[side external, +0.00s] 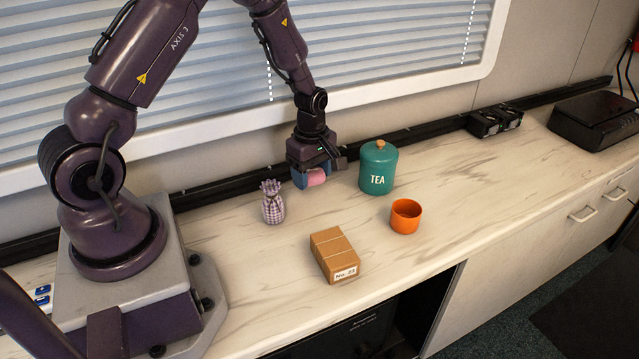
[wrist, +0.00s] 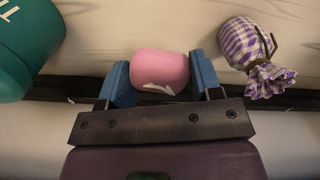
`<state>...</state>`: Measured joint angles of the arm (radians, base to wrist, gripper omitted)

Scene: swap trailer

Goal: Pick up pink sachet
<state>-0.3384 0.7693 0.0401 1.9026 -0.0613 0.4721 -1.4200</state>
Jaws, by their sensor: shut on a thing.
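The pink sachet (wrist: 160,68) sits between the two blue fingers of my gripper (wrist: 160,80) in the wrist view, with both fingers against its sides. It has a small white mark on its lower part. In the side view, my gripper (side external: 313,176) is shut on the sachet (side external: 317,178), between the checked pouch and the tea tin. The sachet is partly hidden by a finger there. It appears close above the counter, but I cannot tell whether it touches.
A purple checked tied pouch (side external: 273,204) stands left of the gripper. A green TEA tin (side external: 377,170) stands close on its right. An orange cup (side external: 405,217) and a cardboard box (side external: 334,256) stand nearer the front.

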